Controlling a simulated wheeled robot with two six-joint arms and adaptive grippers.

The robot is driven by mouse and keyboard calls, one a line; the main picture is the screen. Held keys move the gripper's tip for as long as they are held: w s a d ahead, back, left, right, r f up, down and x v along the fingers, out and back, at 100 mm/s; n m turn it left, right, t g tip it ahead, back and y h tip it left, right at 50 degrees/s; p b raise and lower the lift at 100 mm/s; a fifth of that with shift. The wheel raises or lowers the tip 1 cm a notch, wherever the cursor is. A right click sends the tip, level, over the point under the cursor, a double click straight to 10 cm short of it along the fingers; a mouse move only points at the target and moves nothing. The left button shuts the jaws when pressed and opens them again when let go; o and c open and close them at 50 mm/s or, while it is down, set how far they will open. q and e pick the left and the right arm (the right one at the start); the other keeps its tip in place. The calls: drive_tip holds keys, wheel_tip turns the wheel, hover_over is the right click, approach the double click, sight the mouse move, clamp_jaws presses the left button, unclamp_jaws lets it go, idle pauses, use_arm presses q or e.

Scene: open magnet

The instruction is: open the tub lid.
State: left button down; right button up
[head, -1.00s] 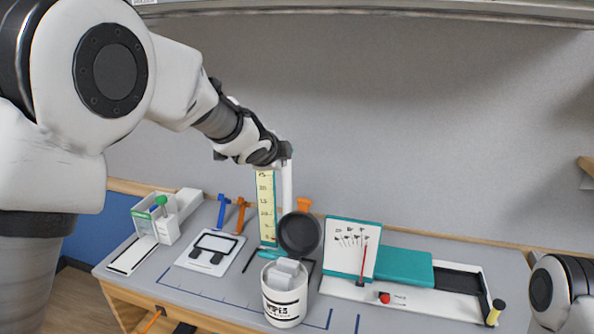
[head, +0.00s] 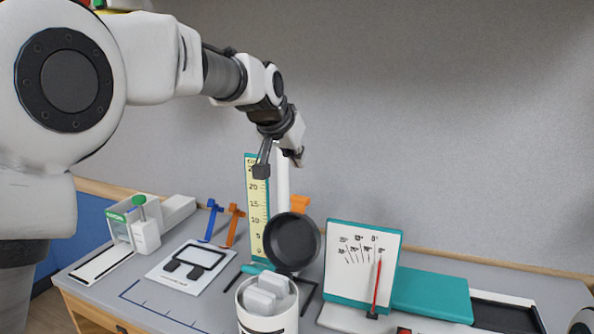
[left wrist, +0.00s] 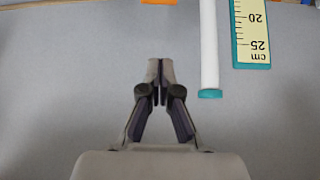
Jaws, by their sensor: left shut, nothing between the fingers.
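The white tub (head: 254,322) stands at the front of the table, its lower part cut off by the picture's bottom edge. Its dark round lid (head: 292,243) stands raised at the tub's back edge, its inner side facing me, and the tub's mouth is uncovered. Pale grey-white blocks (head: 265,294) sit inside the mouth. My left gripper (head: 262,169) is in the air above and behind the lid, apart from it. In the left wrist view its fingers (left wrist: 159,70) are together and empty; neither tub nor lid shows there. My right gripper is out of view.
A yellow ruler (head: 257,205) and a white post (head: 283,180) stand behind the lid. A teal-edged white board (head: 352,265) stands right of the tub beside a teal block (head: 432,293). Blue (head: 211,218) and orange hooks (head: 234,221) are left.

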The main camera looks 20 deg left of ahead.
use_arm(q)
drive_tip(key=a+p+x, duration=0.1)
drive_tip(key=p+x, duration=0.1)
drive_tip(key=x, duration=0.6)
drive_tip(key=s, duration=0.1)
drive_tip(key=s+f, duration=0.1)
drive_tip(key=s, duration=0.1)
drive_tip(key=shift+s+d+f, duration=0.3)
drive_tip(key=shift+s, duration=0.1)
drive_tip(key=shift+w, duration=0.1)
drive_tip(key=shift+w+f, duration=0.15)
